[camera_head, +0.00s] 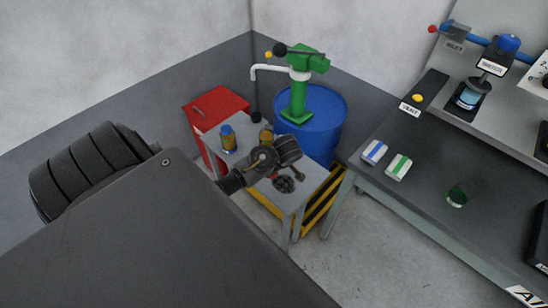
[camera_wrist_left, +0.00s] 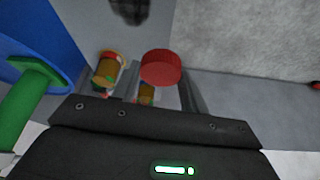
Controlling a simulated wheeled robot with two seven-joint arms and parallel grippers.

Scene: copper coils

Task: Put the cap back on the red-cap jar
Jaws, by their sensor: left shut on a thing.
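My left gripper (camera_head: 287,152) is over the small grey table in the head view, its fingertips hidden there. In the left wrist view, a round red cap (camera_wrist_left: 161,67) sits between the fingertips, and the gripper is shut on it. An amber jar (camera_wrist_left: 108,70) stands left of the cap in that view. A second amber piece (camera_wrist_left: 147,94) shows partly below the cap; I cannot tell if it is a jar. In the head view an amber jar (camera_head: 266,135) stands beside my gripper, partly hidden. My right gripper is not in view.
A blue jar with a yellow band (camera_head: 228,138) stands on the small table (camera_head: 243,142). A dark round item (camera_head: 284,184) lies near its front. A blue drum (camera_head: 325,125) with a green pump (camera_head: 298,95) is behind. A workbench (camera_head: 440,165) stands at right, a red cabinet (camera_head: 215,108) behind left.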

